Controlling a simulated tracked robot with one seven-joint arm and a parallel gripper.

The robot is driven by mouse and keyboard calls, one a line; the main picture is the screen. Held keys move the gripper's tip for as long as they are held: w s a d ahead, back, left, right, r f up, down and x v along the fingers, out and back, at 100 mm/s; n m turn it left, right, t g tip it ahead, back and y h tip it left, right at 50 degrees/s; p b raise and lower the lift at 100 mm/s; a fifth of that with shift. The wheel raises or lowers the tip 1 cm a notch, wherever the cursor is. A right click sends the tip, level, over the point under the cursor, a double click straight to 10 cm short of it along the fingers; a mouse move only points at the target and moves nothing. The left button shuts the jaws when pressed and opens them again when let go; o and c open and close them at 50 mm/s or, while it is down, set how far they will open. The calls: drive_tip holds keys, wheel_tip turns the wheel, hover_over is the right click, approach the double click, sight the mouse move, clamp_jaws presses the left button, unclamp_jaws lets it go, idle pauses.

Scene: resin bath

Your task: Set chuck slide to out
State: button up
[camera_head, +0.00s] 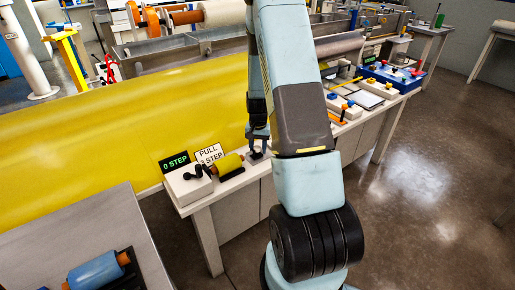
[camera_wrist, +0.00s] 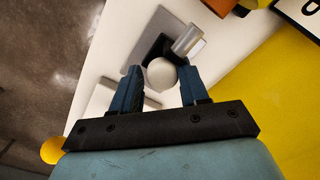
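A white ball knob (camera_wrist: 160,73) stands in front of a short metal cylinder (camera_wrist: 187,40) on a grey plate (camera_wrist: 152,38) in the wrist view. It looks like the handle of the chuck slide, but I see no out mark. In the head view my gripper (camera_head: 257,147) is low over the white bench, beside the yellow roller. The slide itself is mostly hidden there.
The yellow roller (camera_head: 229,165), a crank box (camera_head: 187,184), a "0 STEP" display (camera_head: 174,162) and a "PULL" sign (camera_head: 209,154) stand left of my gripper on the white bench (camera_head: 232,184). A yellow sheet (camera_head: 110,125) lies behind. A blue tray (camera_head: 391,76) sits farther right.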

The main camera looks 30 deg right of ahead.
wheel_tip(320, 180, up, 14)
drive_tip(key=shift+f, duration=0.15)
idle(0.7)
idle(0.4)
wheel_tip(320, 180, up, 18)
drive_tip(key=n+t, duration=0.3)
drive_tip(key=n, duration=0.1)
hover_over(258, 146)
drive_tip(key=s+a, duration=0.9)
drive_tip(key=a, duration=0.1)
drive_tip(key=s+a+r+n+t, duration=0.1)
drive_tip(key=s+a+r+n, duration=0.1)
drive_tip(key=s, duration=0.7)
drive_tip(key=s+a+r+n+t, duration=0.1)
drive_tip(key=s+a+r, duration=0.4)
drive_tip(key=s, duration=0.4)
drive_tip(key=shift+s+a+r+n+t, duration=0.3)
drive_tip(key=shift+s+r+n, duration=0.1)
drive_tip(key=shift+r, duration=0.3)
